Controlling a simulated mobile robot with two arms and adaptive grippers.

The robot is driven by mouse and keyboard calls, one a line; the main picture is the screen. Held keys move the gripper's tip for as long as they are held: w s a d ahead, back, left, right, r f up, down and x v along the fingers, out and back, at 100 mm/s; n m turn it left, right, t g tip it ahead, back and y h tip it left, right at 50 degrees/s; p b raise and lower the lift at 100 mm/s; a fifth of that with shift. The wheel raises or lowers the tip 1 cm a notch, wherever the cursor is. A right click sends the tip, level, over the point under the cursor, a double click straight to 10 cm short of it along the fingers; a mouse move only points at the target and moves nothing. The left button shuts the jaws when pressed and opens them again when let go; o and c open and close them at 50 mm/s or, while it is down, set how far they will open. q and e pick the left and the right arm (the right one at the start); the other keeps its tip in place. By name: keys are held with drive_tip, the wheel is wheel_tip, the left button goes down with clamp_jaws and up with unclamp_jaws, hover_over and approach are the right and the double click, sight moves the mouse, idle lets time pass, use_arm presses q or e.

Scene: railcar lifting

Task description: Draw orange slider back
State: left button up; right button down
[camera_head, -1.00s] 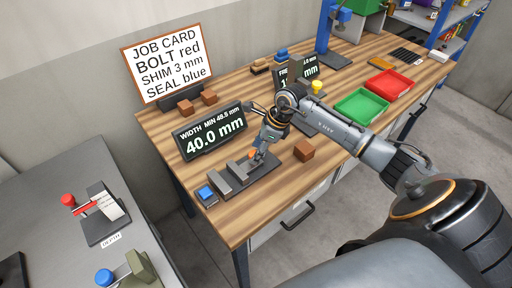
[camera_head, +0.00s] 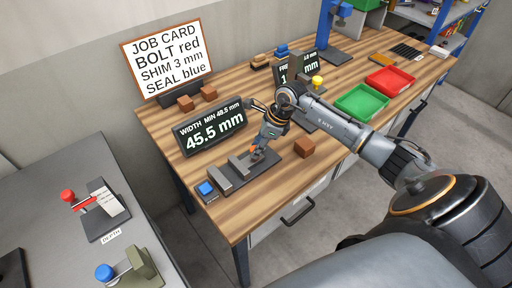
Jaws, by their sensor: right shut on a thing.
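The orange slider (camera_head: 254,151) sits on the dark width gauge base (camera_head: 268,164) on the wooden bench, partly hidden by my gripper. My right gripper (camera_head: 257,148) is shut on the orange slider, reaching down from above. Grey blocks (camera_head: 240,165) stand on the gauge to the left of the slider, and a blue button (camera_head: 205,188) is at its left end. The width display (camera_head: 210,129) behind the gauge reads 45.5 mm, with "MIN 48.5 mm" above. My left gripper is not in view.
A brown cube (camera_head: 304,146) lies close to the right of the gauge. A green tray (camera_head: 362,102) and a red tray (camera_head: 390,81) are farther right. The job card (camera_head: 167,64) stands at the back left. A grey table (camera_head: 50,185) holds another gauge.

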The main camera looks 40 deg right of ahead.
drive_tip(key=shift+w+d+f+b, duration=0.1)
drive_tip(key=shift+d+f+b, duration=0.1)
drive_tip(key=shift+d+b, duration=0.75)
drive_tip(key=shift+d+r, duration=0.15)
drive_tip(key=shift+d, duration=0.15)
drive_tip(key=shift+r+p, duration=0.1)
drive_tip(key=shift+p, duration=0.2)
drive_tip(key=c, duration=1)
unclamp_jaws()
drive_tip(key=shift+o, duration=0.2)
drive_tip(key=shift+d, duration=0.1)
drive_tip(key=shift+r, duration=0.35)
drive_tip(key=v, duration=1.1)
